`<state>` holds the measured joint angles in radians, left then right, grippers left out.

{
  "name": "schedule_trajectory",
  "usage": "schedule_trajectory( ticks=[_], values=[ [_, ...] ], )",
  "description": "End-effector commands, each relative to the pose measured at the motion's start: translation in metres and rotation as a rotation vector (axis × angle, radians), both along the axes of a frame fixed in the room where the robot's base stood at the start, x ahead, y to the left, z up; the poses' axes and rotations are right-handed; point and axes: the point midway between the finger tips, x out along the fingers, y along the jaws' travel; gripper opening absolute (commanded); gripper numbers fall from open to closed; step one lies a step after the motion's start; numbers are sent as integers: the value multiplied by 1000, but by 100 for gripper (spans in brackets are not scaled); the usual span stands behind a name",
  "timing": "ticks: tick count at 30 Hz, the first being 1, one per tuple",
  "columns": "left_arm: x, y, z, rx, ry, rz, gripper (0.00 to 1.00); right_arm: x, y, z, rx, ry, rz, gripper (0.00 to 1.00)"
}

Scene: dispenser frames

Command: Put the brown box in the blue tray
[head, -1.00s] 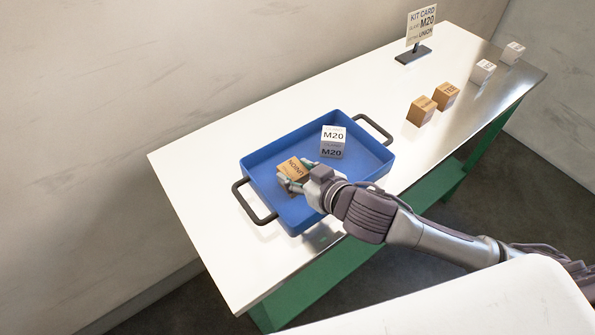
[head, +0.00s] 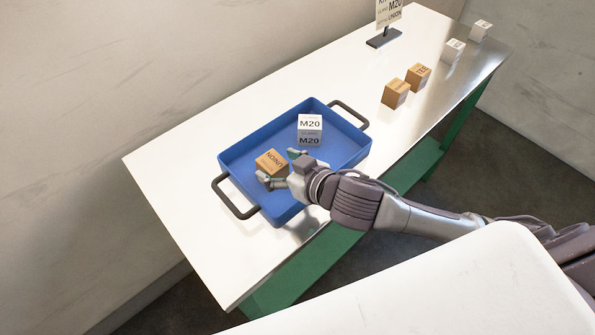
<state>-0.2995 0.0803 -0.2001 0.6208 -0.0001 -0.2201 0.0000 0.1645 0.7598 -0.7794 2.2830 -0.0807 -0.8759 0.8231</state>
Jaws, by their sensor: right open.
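The blue tray (head: 232,163) sits on the white table with a black handle at each end. A brown box (head: 272,161) marked UNION rests in the tray's left part. A white box (head: 310,130) marked M20 stands in the tray behind it. My right gripper (head: 277,168) is over the tray, its fingers apart beside the UNION box. Whether a finger still touches that box is hard to tell. Two more brown boxes, one nearer (head: 396,93) and one farther (head: 418,76), stand on the table to the right. My left gripper is not in view.
Two white boxes, one nearer (head: 453,50) and one farther (head: 479,31), stand at the table's far right end. A kit card (head: 389,14) on a dark stand reads M20 and UNION. The table (head: 190,215) is clear left of the tray.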

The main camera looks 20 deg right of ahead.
Motion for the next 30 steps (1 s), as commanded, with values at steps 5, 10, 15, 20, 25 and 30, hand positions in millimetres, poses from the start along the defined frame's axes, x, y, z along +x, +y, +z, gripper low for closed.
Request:
schedule_trajectory(
  ticks=[5, 10, 15, 20, 25, 30],
  values=[
    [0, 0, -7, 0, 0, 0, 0, -33, -14, 14, -2, 2, 2, 77],
    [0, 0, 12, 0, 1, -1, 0, -63, -27, 36, -2, 6, 0, 77],
    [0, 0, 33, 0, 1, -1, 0, -78, -34, 45, 0, 5, -3, 77],
    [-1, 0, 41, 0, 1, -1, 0, -86, -38, 48, 0, 2, -1, 77],
    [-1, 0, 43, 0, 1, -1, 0, -89, -39, 47, 0, 1, 0, 77],
    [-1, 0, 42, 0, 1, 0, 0, -89, -39, 47, 0, 0, 0, 77]
  ],
)
